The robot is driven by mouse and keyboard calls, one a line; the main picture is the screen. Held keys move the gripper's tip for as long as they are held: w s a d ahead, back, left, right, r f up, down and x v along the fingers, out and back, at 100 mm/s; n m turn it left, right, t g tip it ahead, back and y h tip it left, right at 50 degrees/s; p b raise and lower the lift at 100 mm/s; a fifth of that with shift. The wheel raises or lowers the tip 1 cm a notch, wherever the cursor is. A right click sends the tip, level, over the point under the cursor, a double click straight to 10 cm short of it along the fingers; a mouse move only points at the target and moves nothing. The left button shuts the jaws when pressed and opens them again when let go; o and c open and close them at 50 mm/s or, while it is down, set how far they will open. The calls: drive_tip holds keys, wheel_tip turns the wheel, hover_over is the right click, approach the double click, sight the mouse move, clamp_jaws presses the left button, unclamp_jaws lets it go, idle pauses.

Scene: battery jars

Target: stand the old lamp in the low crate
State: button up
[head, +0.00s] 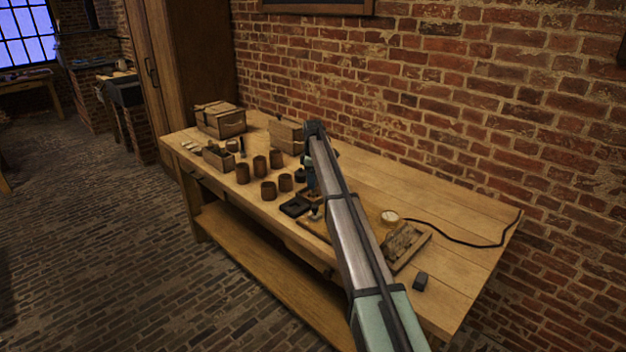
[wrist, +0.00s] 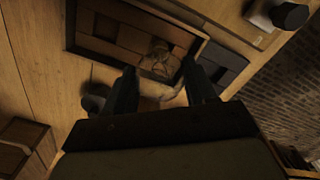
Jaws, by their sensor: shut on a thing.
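In the wrist view my gripper (wrist: 160,82) has its two dark fingers on either side of the old lamp, a dim glassy bulb (wrist: 158,55), and is shut on it. The lamp's lower part and its contact with the fingers are hard to make out. Behind the lamp is the low crate (wrist: 72,25), with a dark rim and a floor of brown panels. The lamp overlaps the crate's near part in this view; I cannot tell its height above the floor. In the head view my arm hides the crate, and my gripper (head: 309,182) is mostly covered.
A black square piece (head: 296,207) lies beside the crate; it also shows in the wrist view (wrist: 222,66). Several brown jars (head: 260,165) and wooden boxes (head: 287,133) stand to the left. A tray (head: 405,242), a round dial (head: 390,216) and a cable lie right.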

drive_tip(key=shift+f, duration=0.1)
drive_tip(key=o, duration=1.2)
drive_tip(key=shift+c, duration=0.2)
wheel_tip(320, 180, up, 12)
drive_tip(key=shift+r, duration=0.1)
